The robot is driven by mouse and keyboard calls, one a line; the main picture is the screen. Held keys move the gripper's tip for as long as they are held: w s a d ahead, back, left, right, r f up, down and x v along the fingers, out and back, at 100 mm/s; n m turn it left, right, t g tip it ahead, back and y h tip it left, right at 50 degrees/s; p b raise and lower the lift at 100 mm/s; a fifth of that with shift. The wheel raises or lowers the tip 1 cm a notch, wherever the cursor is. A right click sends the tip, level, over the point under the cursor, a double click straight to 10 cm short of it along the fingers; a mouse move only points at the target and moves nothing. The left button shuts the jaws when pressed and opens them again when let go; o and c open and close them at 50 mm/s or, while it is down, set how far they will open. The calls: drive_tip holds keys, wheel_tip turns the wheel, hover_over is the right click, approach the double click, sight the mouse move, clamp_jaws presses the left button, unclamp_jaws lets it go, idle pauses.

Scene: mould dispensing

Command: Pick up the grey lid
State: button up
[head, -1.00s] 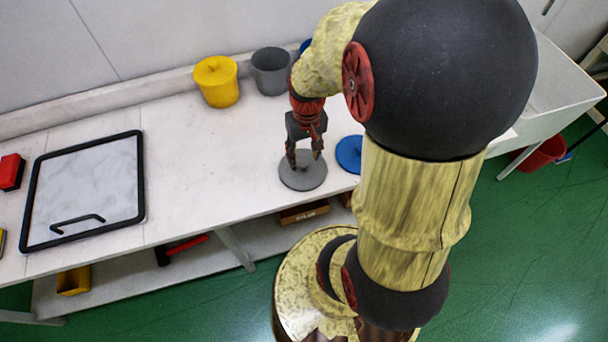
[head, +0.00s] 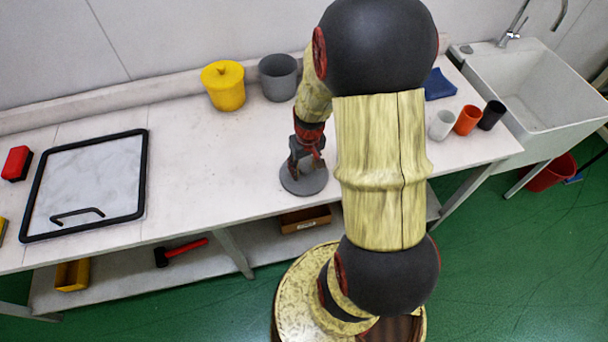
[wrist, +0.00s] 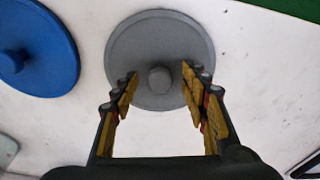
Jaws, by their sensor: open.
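The grey lid (head: 303,180) is a round disc lying flat on the white table near its front edge. In the wrist view the grey lid (wrist: 160,42) shows a small round knob in its middle. My gripper (head: 305,170) is low over the lid, pointing down. In the wrist view my gripper (wrist: 158,82) is open, with one finger on each side of the knob. A gap shows between the knob and both fingers. I cannot tell whether the fingertips touch the disc.
A blue lid (wrist: 38,45) lies beside the grey one. A grey pot (head: 278,77) and a yellow lidded pot (head: 223,88) stand at the back. A black-framed board (head: 85,185) lies left; several cups, including an orange one (head: 468,120), stand right. The table between board and lid is clear.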

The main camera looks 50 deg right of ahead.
drive_tip(key=shift+f, duration=0.3)
drive_tip(key=shift+r, duration=0.1)
drive_tip(key=shift+c, duration=1.1)
clamp_jaws()
